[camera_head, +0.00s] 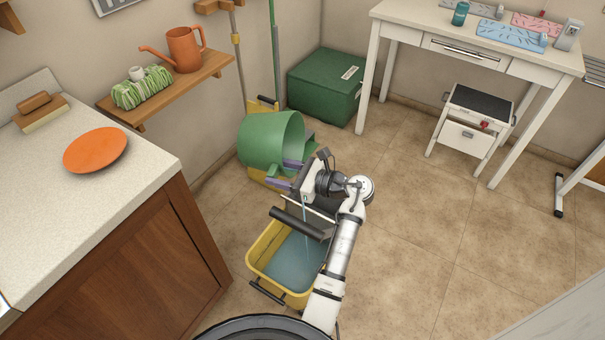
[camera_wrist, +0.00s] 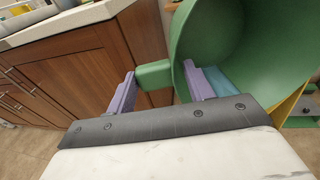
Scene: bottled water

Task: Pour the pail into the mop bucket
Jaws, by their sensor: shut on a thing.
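The green pail (camera_head: 262,142) is tipped on its side in the air, its mouth facing right in the head view. In the wrist view the pail (camera_wrist: 245,40) fills the upper right, with some blue water inside. My gripper (camera_head: 286,173) has purple fingers, shut on the pail's green handle (camera_wrist: 154,75). The yellow mop bucket (camera_head: 256,258) stands on the floor below and holds blue water (camera_head: 292,262). A thin blue stream (camera_head: 305,215) runs down into it beside my wrist. My arm hides part of the bucket's right side and the stream's top.
A wooden cabinet with a white counter (camera_head: 150,150) stands close on the left, with an orange plate (camera_head: 96,150) on it. A wall shelf (camera_head: 175,88) holds an orange watering can (camera_head: 185,50). A green box (camera_head: 325,85) stands behind.

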